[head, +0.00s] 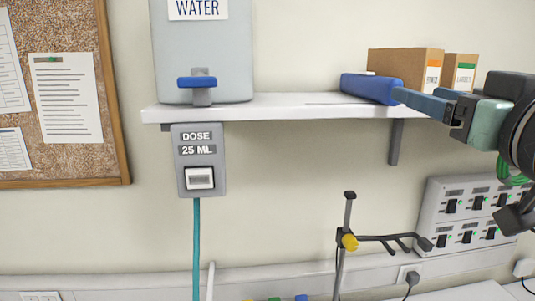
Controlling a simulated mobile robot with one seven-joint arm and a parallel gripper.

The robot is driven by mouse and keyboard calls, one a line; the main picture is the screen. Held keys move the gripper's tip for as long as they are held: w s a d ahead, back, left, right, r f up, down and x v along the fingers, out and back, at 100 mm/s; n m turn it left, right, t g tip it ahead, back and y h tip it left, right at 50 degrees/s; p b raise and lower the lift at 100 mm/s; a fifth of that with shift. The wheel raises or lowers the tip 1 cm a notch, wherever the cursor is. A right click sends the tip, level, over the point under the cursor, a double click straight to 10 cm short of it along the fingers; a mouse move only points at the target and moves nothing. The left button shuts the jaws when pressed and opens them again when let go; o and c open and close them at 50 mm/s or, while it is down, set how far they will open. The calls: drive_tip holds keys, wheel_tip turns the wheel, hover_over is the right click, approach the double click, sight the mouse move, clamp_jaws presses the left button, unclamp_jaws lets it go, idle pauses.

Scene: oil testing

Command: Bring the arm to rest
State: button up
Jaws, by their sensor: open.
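My gripper (418,101) reaches in from the right edge at shelf height, with its blue-grey fingers pointing left. The fingers appear open, seen nearly side-on, so the gap between them is hard to see. A blue elongated object (369,88) lies at the finger ends, over the right part of the shelf. I cannot tell whether the fingers touch it. My black and green wrist fills the right edge of the view.
A white shelf (290,104) holds a water tank (203,50) with a blue tap and cardboard boxes (404,65). A dose box (199,160) hangs below. A stand (347,240) with a yellow knob and a switch panel (466,215) are lower right.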

drive_tip(key=s+a+t+b, duration=0.1)
drive_tip(key=a+t+b, duration=0.3)
drive_tip(key=a, duration=1.1)
drive_tip(key=s+a+t+h+b, duration=0.1)
drive_tip(key=s+a+t, duration=0.3)
drive_tip(key=s+a, duration=0.3)
drive_tip(key=s, duration=0.3)
drive_tip(key=shift+a+m+t+b, duration=0.25)
drive_tip(key=shift+m+t+b, duration=0.05)
drive_tip(key=shift+w+f, duration=0.1)
